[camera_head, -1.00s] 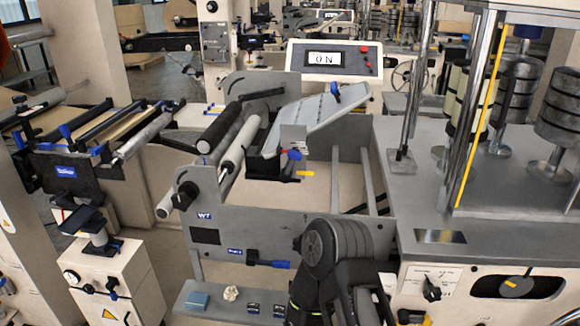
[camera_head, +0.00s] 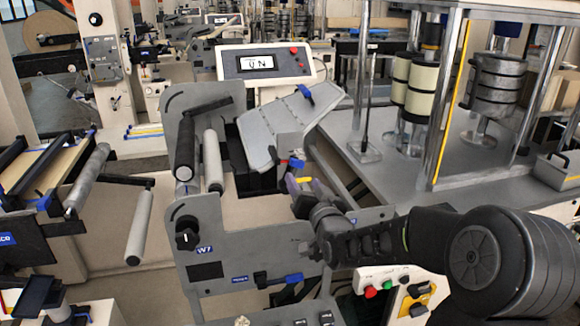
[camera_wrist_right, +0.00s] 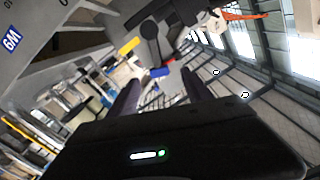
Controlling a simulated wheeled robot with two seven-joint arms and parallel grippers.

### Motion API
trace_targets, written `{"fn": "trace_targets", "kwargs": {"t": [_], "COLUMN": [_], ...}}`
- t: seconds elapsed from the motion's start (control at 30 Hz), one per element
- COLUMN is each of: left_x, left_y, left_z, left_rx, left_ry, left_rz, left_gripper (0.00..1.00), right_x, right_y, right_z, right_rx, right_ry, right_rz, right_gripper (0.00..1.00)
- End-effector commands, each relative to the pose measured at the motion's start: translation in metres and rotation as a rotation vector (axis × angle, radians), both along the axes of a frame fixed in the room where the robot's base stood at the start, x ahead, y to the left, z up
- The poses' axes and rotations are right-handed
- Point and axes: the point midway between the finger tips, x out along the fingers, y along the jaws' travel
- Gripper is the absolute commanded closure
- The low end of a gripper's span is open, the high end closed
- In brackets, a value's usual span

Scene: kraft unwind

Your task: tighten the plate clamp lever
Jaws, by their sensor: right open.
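The tilted grey plate (camera_head: 277,130) sits on the middle machine, with a blue lever (camera_head: 305,92) at its upper right edge. A blue-and-red handle (camera_head: 295,163) is at its lower right corner, beside a small yellow piece (camera_head: 303,180). Which of these is the clamp lever I cannot tell for sure. My right gripper (camera_head: 305,188) is close below the handle. In the right wrist view its two fingers (camera_wrist_right: 160,92) are open with nothing between them. The blue tip (camera_wrist_right: 160,72) and yellow piece (camera_wrist_right: 128,46) lie just beyond them. My left gripper is out of view.
Dark and pale rollers (camera_head: 213,160) stand left of the plate. A display box (camera_head: 265,65) stands behind it. Another blue handle (camera_head: 293,278) is on the front panel. Metal posts and stacked rolls (camera_head: 497,85) stand at right on a grey deck.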

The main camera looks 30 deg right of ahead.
Motion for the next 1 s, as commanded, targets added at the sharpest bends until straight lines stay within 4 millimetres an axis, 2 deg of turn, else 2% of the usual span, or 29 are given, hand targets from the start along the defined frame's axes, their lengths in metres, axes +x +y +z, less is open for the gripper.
{"fn": "trace_targets", "kwargs": {"t": [0.03,0.1,0.47,0.67,1.0], "left_x": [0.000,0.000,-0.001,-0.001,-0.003], "left_y": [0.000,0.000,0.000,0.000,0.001], "left_z": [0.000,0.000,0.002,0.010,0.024], "left_rx": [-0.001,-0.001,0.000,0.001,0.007], "left_ry": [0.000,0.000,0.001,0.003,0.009], "left_rz": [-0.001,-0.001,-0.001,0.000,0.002], "left_gripper": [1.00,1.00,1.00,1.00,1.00], "right_x": [-0.002,-0.003,0.000,0.020,0.065], "right_y": [-0.004,-0.006,-0.006,-0.013,-0.029], "right_z": [0.008,0.012,0.012,0.013,0.012], "right_rx": [-0.009,-0.013,-0.011,-0.009,-0.009], "right_ry": [-0.016,-0.024,-0.022,-0.020,-0.020], "right_rz": [-0.008,-0.011,-0.009,-0.009,-0.009], "right_gripper": [0.42,0.42,0.42,0.42,0.42]}}
